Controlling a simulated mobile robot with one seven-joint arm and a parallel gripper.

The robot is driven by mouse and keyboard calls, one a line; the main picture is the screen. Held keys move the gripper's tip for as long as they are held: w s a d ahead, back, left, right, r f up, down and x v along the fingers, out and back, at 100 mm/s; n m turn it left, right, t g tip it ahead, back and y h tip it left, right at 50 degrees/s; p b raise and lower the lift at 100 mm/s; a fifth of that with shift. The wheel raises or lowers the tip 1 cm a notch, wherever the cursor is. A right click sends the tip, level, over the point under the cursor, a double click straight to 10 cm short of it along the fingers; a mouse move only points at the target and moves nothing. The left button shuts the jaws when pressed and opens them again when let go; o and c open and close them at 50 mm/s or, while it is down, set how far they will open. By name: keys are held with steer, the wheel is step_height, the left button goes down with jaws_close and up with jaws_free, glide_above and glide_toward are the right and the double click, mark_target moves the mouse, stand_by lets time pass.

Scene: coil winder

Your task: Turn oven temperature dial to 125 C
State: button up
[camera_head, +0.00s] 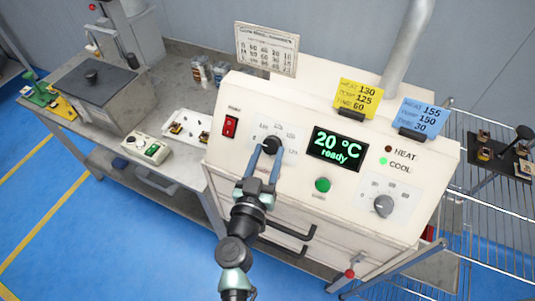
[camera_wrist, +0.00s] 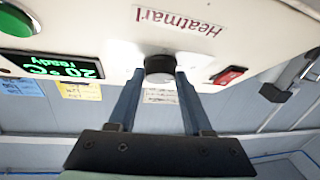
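The oven's temperature dial (camera_head: 271,145) is a black knob on the left of the cream front panel, with a printed number scale around it. In the wrist view the dial (camera_wrist: 159,68) sits between my fingertips. My gripper (camera_head: 268,152) reaches up from below, with its two blue fingers on either side of the dial. The fingers look open, with a narrow gap to the knob; contact is hard to make out. The pointer mark is not readable. The green display (camera_head: 335,147) reads 20 °C, ready.
A red switch (camera_head: 230,127) is left of the dial; a green button (camera_head: 322,185) and a grey timer knob (camera_head: 383,206) are to its right. Yellow (camera_head: 357,98) and blue (camera_head: 423,116) notes stand on top; the yellow one lists 130, 125, 60. Black handles (camera_head: 290,245) jut out below.

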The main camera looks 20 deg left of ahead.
jaws_close()
